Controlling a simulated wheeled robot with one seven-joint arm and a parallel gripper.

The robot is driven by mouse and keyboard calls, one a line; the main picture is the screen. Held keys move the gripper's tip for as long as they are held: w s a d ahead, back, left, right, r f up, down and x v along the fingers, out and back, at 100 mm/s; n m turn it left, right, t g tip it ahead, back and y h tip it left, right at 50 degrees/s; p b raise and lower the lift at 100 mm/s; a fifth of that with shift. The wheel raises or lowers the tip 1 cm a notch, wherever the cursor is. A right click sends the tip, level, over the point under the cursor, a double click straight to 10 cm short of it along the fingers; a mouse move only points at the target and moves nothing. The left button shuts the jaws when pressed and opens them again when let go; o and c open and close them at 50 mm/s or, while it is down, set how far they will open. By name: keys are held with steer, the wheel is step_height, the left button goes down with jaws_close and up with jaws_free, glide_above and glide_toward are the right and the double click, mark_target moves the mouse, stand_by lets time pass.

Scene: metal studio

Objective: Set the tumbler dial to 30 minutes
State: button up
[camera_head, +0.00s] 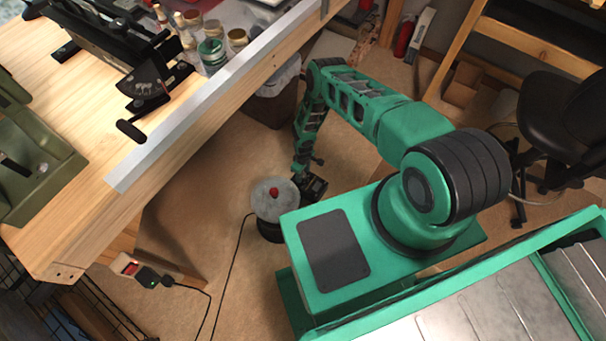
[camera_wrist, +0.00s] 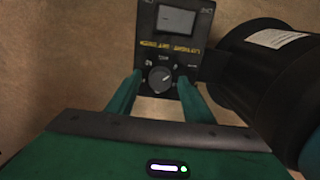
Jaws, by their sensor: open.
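The tumbler (camera_head: 276,200) stands on the floor in the head view, with a pale round lid and a red knob on top. In the wrist view its dark barrel (camera_wrist: 262,68) with a white label is at the right. Its black control panel (camera_wrist: 174,28) has a grey window, yellow lettering and a round grey dial (camera_wrist: 160,79). The dial's setting is too small to read. My gripper (camera_wrist: 159,82) is open, with one green finger on each side of the dial; contact cannot be told. In the head view my gripper (camera_head: 299,174) is low beside the tumbler.
A wooden workbench (camera_head: 150,205) with tools and jars fills the left. A bin (camera_head: 275,95) stands by its edge. A black chair (camera_head: 555,115) is at the right.

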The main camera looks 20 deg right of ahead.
steer(key=c, duration=1)
steer(key=shift+c, duration=0.2)
